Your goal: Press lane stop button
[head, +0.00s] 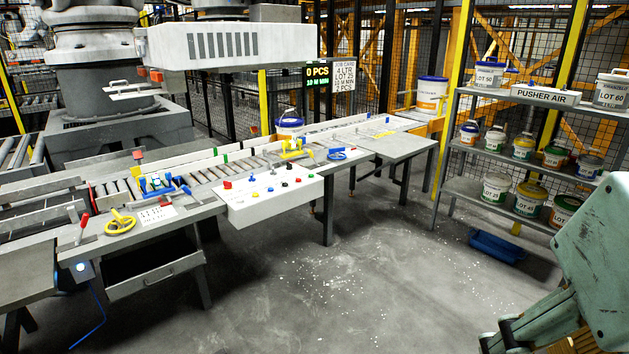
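A white control panel (272,207) is fixed to the front of the conveyor bench, left of the middle. Its sloped top carries several small buttons and knobs, among them a red one at the left (227,185) and others in blue, black, green and yellow. The labels are too small to read, so I cannot tell which is the lane stop button. My gripper (497,338) shows only in part at the bottom right edge, well apart from the panel. Whether its fingers are open or shut is unclear, and I see nothing held.
A pail (290,123) stands on the roller conveyor (204,176). A display (318,77) reads 0 PCS. Shelves of pails (560,93) and a blue tray (497,247) are at right.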

